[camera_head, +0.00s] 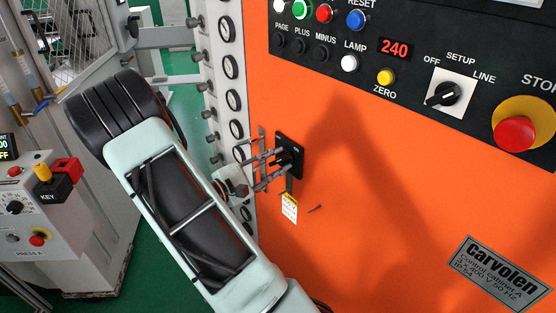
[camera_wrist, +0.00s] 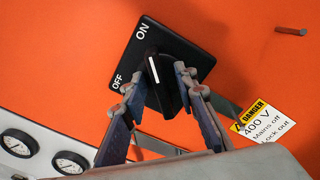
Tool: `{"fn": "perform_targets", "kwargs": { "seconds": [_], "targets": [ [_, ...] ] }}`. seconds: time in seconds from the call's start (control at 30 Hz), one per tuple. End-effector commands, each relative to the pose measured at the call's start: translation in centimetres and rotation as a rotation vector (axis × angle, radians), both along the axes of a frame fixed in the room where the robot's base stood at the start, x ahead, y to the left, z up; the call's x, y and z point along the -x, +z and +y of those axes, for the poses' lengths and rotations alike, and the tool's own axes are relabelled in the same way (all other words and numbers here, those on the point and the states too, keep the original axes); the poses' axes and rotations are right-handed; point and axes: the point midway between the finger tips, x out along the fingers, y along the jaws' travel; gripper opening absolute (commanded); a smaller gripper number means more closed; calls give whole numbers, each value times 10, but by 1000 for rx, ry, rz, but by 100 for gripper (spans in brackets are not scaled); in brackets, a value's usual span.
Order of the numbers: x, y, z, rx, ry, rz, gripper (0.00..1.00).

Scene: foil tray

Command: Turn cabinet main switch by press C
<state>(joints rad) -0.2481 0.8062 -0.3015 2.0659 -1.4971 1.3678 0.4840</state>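The cabinet main switch (camera_head: 289,150) is a black square plate with a black knob on an orange cabinet (camera_head: 400,190). In the wrist view the switch knob (camera_wrist: 166,82) carries a white line, whose upper end is nearer the ON word than OFF. My gripper (camera_head: 272,168) is in front of the switch in the head view and partly covers it. In the wrist view my gripper (camera_wrist: 158,84) is open, its two fingers apart with the knob between them. The right finger is close to the knob; I cannot tell whether it touches.
A danger tag (camera_wrist: 264,124) hangs beside the switch. A red peg (camera_wrist: 291,31) sticks out of the cabinet nearby. A column of gauges (camera_head: 231,67) stands left of the cabinet. The button panel (camera_head: 420,65) is above right. A console with a key (camera_head: 55,185) is at far left.

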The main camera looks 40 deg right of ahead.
Motion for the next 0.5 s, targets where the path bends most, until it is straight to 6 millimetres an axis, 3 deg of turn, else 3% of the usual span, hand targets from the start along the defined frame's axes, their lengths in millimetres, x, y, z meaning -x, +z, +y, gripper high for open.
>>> {"fn": "perform_targets", "kwargs": {
  "seconds": [0.3, 0.5],
  "targets": [
    [0, 0, -3, 0, 1, 0, 27],
    [0, 0, -3, -1, 1, 0, 6]
  ]
}}
